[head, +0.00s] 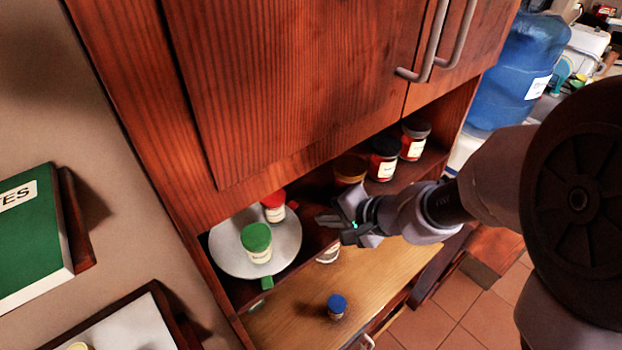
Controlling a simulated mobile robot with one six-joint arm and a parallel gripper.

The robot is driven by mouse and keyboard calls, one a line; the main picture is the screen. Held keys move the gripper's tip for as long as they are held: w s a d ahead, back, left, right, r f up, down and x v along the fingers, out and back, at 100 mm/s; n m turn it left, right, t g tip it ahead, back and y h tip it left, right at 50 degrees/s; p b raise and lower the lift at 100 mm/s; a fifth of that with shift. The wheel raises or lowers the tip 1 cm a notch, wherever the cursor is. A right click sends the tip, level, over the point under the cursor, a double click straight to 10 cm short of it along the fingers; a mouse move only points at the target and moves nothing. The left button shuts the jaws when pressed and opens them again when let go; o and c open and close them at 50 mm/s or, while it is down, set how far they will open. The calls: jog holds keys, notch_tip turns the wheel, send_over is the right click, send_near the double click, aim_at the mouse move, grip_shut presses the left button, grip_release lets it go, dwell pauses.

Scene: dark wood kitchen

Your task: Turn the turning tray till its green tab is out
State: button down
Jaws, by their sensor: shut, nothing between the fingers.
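The turning tray (224,252) is a light grey round disc in the left part of the open shelf, under the cabinet doors. Its green tab (267,283) sticks out from the front rim, toward the wooden counter. A small red tab (293,205) shows at the tray's right rim. A jar with a green lid (257,241) stands on the tray's front part, and a jar with a red lid (274,207) stands further back. My gripper (328,228) is shut and empty, just right of the tray and apart from it, pointing left.
Several jars, one with a dark lid (384,158), stand on the shelf at the right. A white-labelled jar (328,254) is partly hidden below my gripper. A blue-lidded jar (337,306) stands on the counter (290,318). A green book (30,240) is at the left.

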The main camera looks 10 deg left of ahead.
aim_at(294, 201)
jog(key=w+a, duration=0.1)
jog(key=w+a+f, duration=0.1)
jog(key=a, duration=0.1)
jog(key=w+a+p, duration=0.1)
jog(key=a, duration=0.1)
jog(key=shift+w+f, duration=0.1)
jog(key=shift+f, duration=0.25)
jog(key=shift+d+r, duration=0.1)
jog(key=shift+d, duration=0.05)
jog(key=w+a+b, duration=0.1)
jog(key=w+a+n+g+b, duration=0.1)
jog(key=shift+w+a+f+y+b, duration=0.3)
jog(key=shift+a+f+b, duration=0.1)
jog(key=shift+w+a+r, duration=0.15)
jog(key=shift+a+r, duration=0.15)
jog(key=shift+a, duration=0.1)
jog(key=shift+d+r, duration=0.1)
jog(key=p+v, duration=0.2)
jog(key=v, duration=1.5)
jog(key=shift+d, duration=0.2)
